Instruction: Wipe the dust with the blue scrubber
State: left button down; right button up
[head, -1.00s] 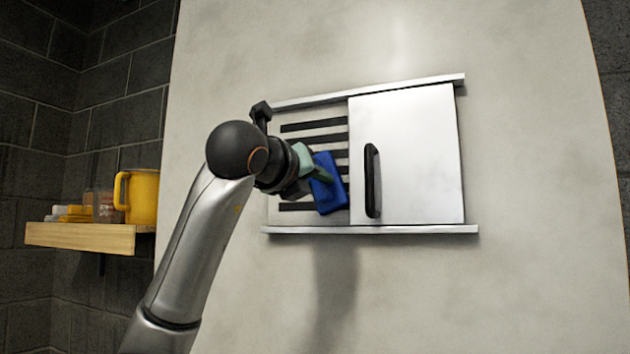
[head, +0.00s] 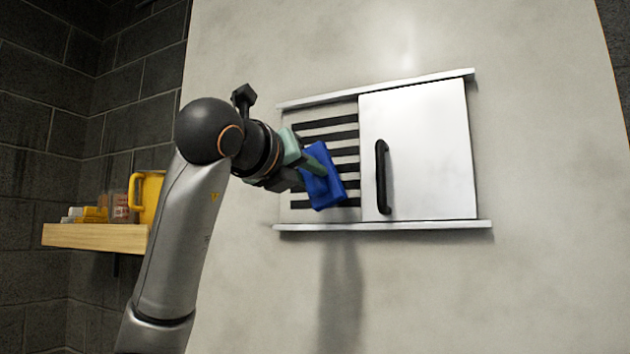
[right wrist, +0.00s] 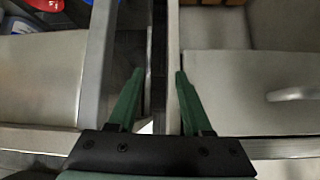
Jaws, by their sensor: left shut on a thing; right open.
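My left gripper (head: 311,171) is shut on the blue scrubber (head: 322,190) and holds it in front of the vent slats (head: 330,135) on the pale wall. The scrubber is tilted and hides part of the lower slats. I cannot tell whether it touches them. I cannot make out distinct dust on the slats. My right gripper (right wrist: 157,72) is open and empty in the right wrist view. Its two green fingers stand apart over a dark gap between grey surfaces.
A white sliding door (head: 425,150) with a black handle (head: 382,177) covers the vent's right side, between two metal rails. A wooden shelf (head: 95,237) at left carries a yellow mug (head: 150,195) and small items. In the right wrist view, a drawer front with a handle (right wrist: 295,94) is at right.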

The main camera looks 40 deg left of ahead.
pick_arm(q)
jog(key=shift+s+d, duration=0.15)
jog(key=shift+s, duration=0.3)
jog(key=shift+b+v, duration=0.3)
jog(key=shift+v, duration=1.2)
